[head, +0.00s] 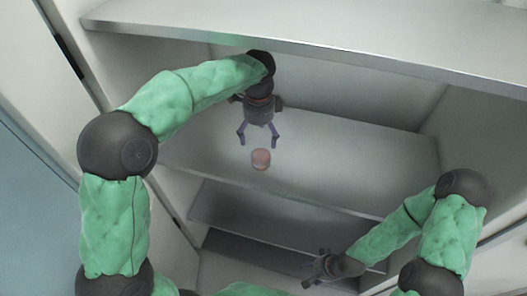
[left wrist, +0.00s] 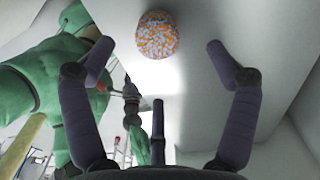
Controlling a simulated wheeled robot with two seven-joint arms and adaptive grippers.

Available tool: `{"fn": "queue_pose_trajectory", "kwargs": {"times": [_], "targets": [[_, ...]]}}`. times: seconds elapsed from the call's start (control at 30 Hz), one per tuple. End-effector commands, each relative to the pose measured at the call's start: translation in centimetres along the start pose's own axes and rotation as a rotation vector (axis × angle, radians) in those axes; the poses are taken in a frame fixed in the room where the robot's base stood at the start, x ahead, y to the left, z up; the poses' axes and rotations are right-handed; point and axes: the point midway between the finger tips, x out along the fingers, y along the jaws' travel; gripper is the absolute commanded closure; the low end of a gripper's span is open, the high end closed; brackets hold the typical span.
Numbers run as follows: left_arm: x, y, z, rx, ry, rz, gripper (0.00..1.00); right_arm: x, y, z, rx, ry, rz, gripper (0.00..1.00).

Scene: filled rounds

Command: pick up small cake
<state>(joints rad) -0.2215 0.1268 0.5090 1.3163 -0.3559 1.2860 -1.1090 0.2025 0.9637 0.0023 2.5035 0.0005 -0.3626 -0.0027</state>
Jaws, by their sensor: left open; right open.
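The small cake (head: 261,159) is a small, round, pinkish piece standing on the grey middle shelf (head: 340,165), near its front edge. In the left wrist view the cake (left wrist: 157,34) shows a round face speckled orange and pale blue. My left gripper (head: 258,140) is open over the shelf, its fingers pointing at the cake from just behind it in the picture. In the left wrist view the cake lies between and slightly beyond the spread fingertips of the left gripper (left wrist: 159,48); neither finger visibly touches it. My right gripper (head: 314,270) is low, by the lower shelves, away from the cake.
An upper shelf board (head: 300,30) runs above the left gripper, and my left arm reaches in beneath it. A lower shelf (head: 265,215) lies below the middle one. Cabinet side walls stand left and right. The middle shelf is bare to the right of the cake.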

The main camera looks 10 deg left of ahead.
Motion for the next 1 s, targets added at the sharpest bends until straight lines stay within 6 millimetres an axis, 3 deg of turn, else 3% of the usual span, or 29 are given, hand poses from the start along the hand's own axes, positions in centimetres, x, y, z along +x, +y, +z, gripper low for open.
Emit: {"fn": "queue_pose_trajectory", "kwargs": {"times": [0.3,0.53,0.83,1.0], "targets": [[4.7,0.1,0.0,0.000,-0.001,0.002,0.13,1.8,0.6,0.0,0.000,-0.001,0.000,0.46],[5.9,0.2,-0.1,0.000,-0.001,0.002,0.13,2.4,0.8,-0.1,0.000,0.000,0.000,0.46],[9.8,0.6,-0.3,-0.001,-0.001,0.002,0.13,4.6,1.6,-0.2,0.000,0.000,0.000,0.46],[10.2,0.6,-0.4,-0.001,-0.001,0.001,0.13,4.7,1.7,-0.2,0.000,0.000,0.000,0.46]]}}
